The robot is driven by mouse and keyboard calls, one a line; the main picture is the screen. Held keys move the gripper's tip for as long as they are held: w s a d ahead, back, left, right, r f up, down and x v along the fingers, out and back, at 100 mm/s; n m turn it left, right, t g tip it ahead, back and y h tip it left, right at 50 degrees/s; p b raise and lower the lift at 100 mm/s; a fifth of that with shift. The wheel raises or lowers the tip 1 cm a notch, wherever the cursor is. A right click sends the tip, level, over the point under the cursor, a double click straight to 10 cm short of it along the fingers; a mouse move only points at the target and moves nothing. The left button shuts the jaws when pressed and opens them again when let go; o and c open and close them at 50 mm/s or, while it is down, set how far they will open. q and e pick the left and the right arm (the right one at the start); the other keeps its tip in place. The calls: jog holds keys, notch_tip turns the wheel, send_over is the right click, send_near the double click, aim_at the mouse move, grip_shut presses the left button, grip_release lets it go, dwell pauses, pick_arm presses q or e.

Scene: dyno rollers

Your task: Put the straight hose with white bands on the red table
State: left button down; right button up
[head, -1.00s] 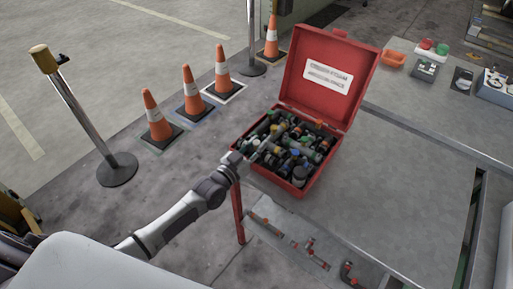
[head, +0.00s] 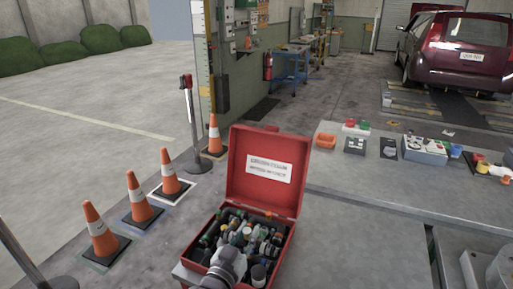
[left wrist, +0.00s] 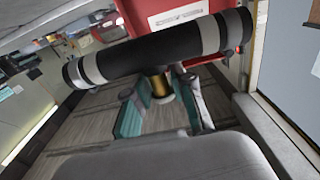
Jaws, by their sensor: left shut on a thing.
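The straight black hose with pale bands (left wrist: 150,53) lies across the far end of my left gripper (left wrist: 162,88) in the left wrist view. No red tabletop shows clearly in the head view. My right gripper is not in view.
The open red box (head: 262,172), full of assorted fittings, stands on a grey-topped table (head: 350,240). Traffic cones (head: 133,196) stand at left. A blue cart (head: 288,70) and dark red car (head: 455,50) are behind.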

pick_arm(q)
jog(key=s+a+r+n+y, duration=0.1)
jog(key=s+a+n+y, duration=0.1)
jog(key=s+a, duration=0.4)
jog(key=s+a+r+n+t+y, duration=0.1)
jog(key=s+a+y, duration=0.3)
jog(key=s, duration=1)
jog(key=a+n, duration=0.1)
jog(key=a, duration=0.2)
jog(key=shift+s+a+r, duration=0.2)
jog(key=shift+r, duration=0.05)
jog(key=w+d+r+m+g+h, duration=0.4)
jog(key=d+r+m+h, duration=0.4)
jog(key=d+r+h, duration=0.4)
jog(key=w+d+f+m+g+h, duration=0.3)
jog(key=w+d+f+m+g, duration=0.1)
jog(key=f, duration=0.3)
jog(key=shift+d+m+g+h, duration=0.3)
jog(key=shift+d+g+h, duration=0.15)
jog(key=shift+g, duration=0.45)
jog(key=shift+d+r+m+g, duration=0.1)
jog(key=shift+m+g, duration=0.3)
